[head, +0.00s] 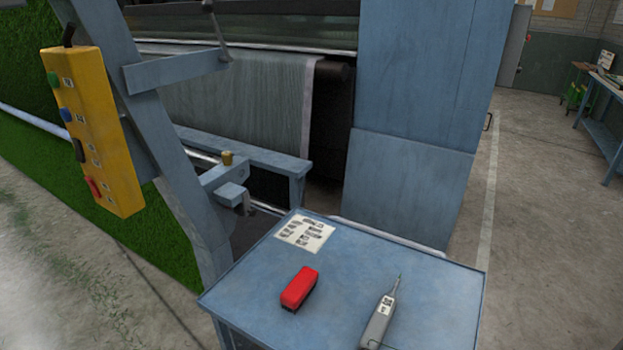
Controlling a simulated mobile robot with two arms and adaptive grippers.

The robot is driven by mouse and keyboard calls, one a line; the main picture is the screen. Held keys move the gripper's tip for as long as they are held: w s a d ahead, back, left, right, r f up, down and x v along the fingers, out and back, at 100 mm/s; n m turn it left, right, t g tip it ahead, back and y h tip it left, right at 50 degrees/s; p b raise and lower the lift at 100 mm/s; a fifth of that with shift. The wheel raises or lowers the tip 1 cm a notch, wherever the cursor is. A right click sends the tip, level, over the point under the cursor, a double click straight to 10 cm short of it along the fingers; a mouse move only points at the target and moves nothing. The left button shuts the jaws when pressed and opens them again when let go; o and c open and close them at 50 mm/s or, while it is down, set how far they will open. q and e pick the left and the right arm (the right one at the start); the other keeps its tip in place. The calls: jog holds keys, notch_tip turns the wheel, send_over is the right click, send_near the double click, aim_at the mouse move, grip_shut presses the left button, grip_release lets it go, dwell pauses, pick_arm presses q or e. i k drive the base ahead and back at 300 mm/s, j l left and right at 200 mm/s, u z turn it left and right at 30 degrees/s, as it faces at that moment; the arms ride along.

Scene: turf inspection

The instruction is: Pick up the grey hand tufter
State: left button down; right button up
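The grey hand tufter (378,322) lies on the blue table (440,285) at the bottom of the head view, right of centre. It has a grey body with a small printed label and a thin tip pointing away to the upper right. Its near end lies close to the bottom edge of the picture. Nothing is touching it. Neither of my grippers shows in the head view.
A red block-shaped object (299,288) lies on the table left of the tufter. A printed sheet (305,233) lies at the back corner. A blue machine frame and yellow control box (92,130) stand behind and left. Open concrete floor (545,250) is at right.

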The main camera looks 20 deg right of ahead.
aim_at(376, 328)
jog(key=l+z, duration=0.65)
jog(key=z, duration=0.15)
